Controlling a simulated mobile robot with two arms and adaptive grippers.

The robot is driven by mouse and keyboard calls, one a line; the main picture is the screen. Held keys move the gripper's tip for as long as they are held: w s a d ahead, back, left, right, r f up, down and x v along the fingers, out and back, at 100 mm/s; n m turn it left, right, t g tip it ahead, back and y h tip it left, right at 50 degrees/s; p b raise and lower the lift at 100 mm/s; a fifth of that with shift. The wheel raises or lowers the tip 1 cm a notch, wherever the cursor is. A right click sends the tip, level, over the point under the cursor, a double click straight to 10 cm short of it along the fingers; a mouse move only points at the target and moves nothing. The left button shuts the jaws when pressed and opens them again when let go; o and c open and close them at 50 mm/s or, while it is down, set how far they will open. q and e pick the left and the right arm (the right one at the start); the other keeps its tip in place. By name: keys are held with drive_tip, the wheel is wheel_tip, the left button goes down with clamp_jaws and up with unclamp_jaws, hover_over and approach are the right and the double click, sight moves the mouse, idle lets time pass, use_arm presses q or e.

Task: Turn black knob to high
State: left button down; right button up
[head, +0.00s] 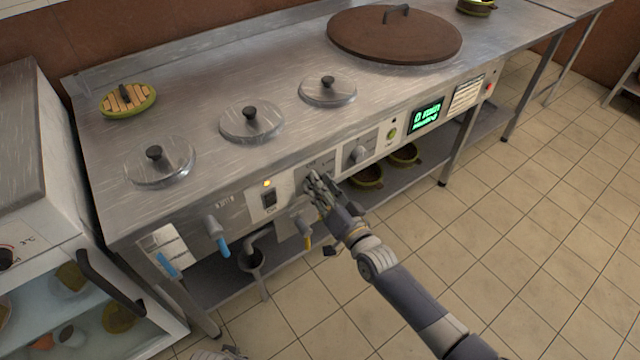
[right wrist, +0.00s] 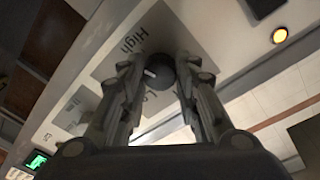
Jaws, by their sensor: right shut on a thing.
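The black knob (right wrist: 158,74) shows in the right wrist view, on a grey label plate of the cooker's front panel. A short white mark on it points toward the left of that picture. The word "High" (right wrist: 133,40) is above and left of the knob, and a partly hidden word starting "Lo" (right wrist: 153,97) is below it. My right gripper (head: 316,186) is at the front panel in the head view and hides most of this knob there. Its two fingers (right wrist: 158,80) are on either side of the knob, shut on it.
A switch (head: 269,200) with a lit orange lamp (head: 267,183) is to the left. Blue-handled (head: 217,236) and yellow-handled (head: 307,240) taps stick out below. Open floor lies in front.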

use_arm(q)
drive_tip(key=shift+s+f, duration=0.2)
drive_tip(key=shift+f, duration=0.25)
use_arm(e)
drive_tip(key=shift+r+m, duration=0.1)
drive_tip(key=shift+m, duration=1.5)
drive_tip(key=o, duration=1.1)
drive_tip(key=shift+c, duration=0.2)
drive_tip(key=v, duration=1.2)
drive_tip(key=shift+r, duration=0.25)
